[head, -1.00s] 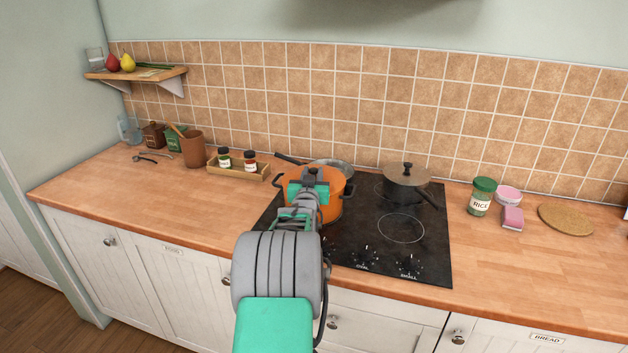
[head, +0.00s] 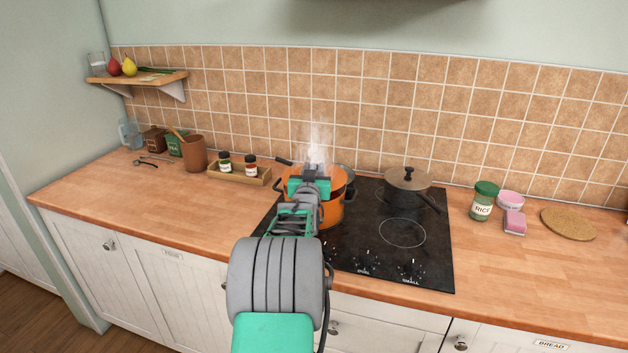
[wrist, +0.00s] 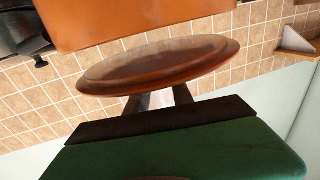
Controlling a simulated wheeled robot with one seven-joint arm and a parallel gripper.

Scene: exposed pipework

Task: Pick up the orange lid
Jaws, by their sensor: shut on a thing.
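The orange lid (wrist: 160,66) is a round disc seen nearly edge-on in the wrist view, held between my fingers. My gripper (wrist: 158,100) is shut on it; the grip point itself is mostly hidden by the fingers. In the head view my gripper (head: 311,178) is over the orange pot (head: 328,216), and hides much of the lid there. The pot stands on the left part of the black hob. In the wrist view the pot (wrist: 140,20) shows apart from the lid.
White steam (head: 318,142) rises above the pot. A pan lies partly hidden behind it. A dark lidded pot (head: 405,190) stands on the right of the hob (head: 375,255). A spice tray (head: 238,174) is to the left.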

